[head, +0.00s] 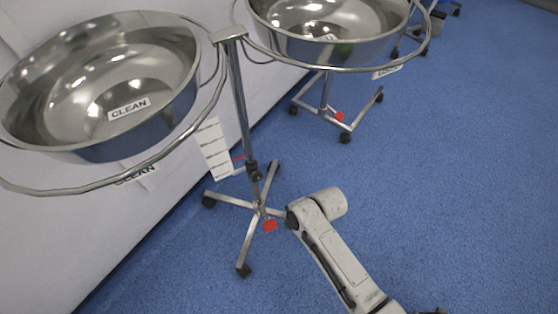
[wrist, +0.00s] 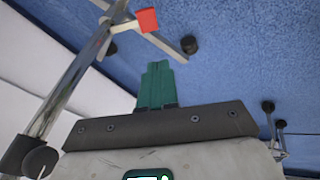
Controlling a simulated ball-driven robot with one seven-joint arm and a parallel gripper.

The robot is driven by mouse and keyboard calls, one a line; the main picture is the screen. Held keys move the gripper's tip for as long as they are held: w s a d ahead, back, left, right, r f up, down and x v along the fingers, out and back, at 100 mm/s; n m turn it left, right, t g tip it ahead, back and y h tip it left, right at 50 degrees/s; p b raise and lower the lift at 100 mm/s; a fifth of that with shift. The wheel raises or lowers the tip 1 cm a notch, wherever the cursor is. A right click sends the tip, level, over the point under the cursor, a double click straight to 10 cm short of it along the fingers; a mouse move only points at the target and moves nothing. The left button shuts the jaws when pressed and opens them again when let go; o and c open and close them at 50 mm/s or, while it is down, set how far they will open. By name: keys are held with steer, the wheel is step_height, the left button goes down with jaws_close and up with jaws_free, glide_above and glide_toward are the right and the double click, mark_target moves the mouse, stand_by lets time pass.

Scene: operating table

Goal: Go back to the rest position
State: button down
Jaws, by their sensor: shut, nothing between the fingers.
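My gripper (wrist: 157,85) shows in the wrist view as green fingers pressed together, pointing up the picture over the blue floor. It is shut and holds nothing. In the head view my arm (head: 340,255) comes up from the bottom edge, right of the bowl stand's foot. My fingers cannot be made out in the head view.
A steel bowl marked CLEAN (head: 128,108) sits in a ring at left, and a second steel bowl (head: 330,25) sits at top. Blue floor (head: 470,170) at right is clear.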

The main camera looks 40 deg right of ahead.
steer(key=s+d+r+m+g+h, duration=0.1)
steer(key=s+d+r+m+h, duration=0.15)
steer(key=s+r+m, duration=0.55)
steer(key=s+d+r+m+g+h, duration=0.1)
steer(key=s+d+r+m, duration=0.3)
steer(key=s+r+m, duration=0.4)
step_height(320, 180, up, 26)
steer(key=w+m+p, duration=0.1)
steer(key=w+p, duration=0.1)
steer(key=p, duration=2.4)
steer(key=shift+d+r+p, duration=0.15)
steer(key=shift+r+p, duration=0.05)
steer(key=shift+p, duration=0.2)
